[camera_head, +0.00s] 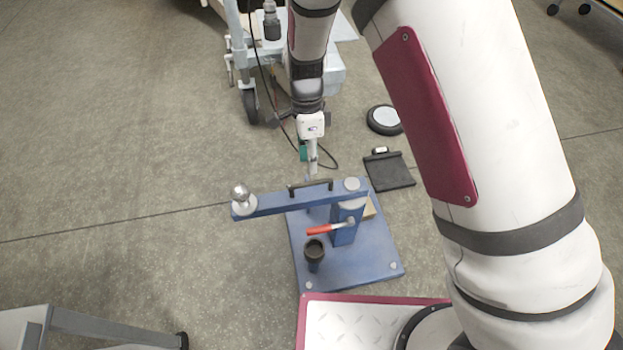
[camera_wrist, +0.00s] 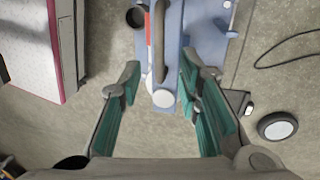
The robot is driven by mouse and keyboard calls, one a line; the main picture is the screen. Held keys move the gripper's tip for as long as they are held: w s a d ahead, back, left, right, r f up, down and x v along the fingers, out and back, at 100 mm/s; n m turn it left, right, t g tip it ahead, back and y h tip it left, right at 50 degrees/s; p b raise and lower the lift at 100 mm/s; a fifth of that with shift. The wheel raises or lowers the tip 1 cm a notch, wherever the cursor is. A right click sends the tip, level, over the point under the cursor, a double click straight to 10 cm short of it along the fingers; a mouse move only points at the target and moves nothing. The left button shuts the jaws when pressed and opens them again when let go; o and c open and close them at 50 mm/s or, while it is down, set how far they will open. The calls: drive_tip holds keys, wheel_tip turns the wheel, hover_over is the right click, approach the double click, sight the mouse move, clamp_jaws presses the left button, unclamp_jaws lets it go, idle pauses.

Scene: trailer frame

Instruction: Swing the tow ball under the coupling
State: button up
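A blue swing arm (camera_head: 275,203) reaches left from its pivot (camera_head: 351,186) over a blue base plate. The silver tow ball (camera_head: 240,191) stands at its left end. A black handle (camera_head: 310,187) is on top of the arm. My gripper (camera_head: 312,168) is just behind the handle in the head view. In the wrist view my gripper (camera_wrist: 160,68) is open, its green-padded fingers apart, with the handle (camera_wrist: 159,40) ahead between them, not clasped. The tow ball is outside the wrist view. I cannot clearly identify the coupling; my arm hides part of the trailer frame (camera_head: 328,75).
A red lever (camera_head: 323,230) and a dark cup (camera_head: 314,248) are at the base plate (camera_head: 350,274). A black mat (camera_head: 389,172) and a round disc (camera_head: 384,119) lie to the right. A cable runs near my gripper. Floor left of the ball is clear.

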sight(312, 182)
drive_tip(key=f+b, duration=0.1)
drive_tip(key=f, duration=0.2)
drive_tip(key=s+f+b, duration=0.1)
drive_tip(key=f, duration=0.2)
drive_tip(key=shift+s+d, duration=0.1)
drive_tip(key=shift+d, duration=0.1)
clamp_jaws()
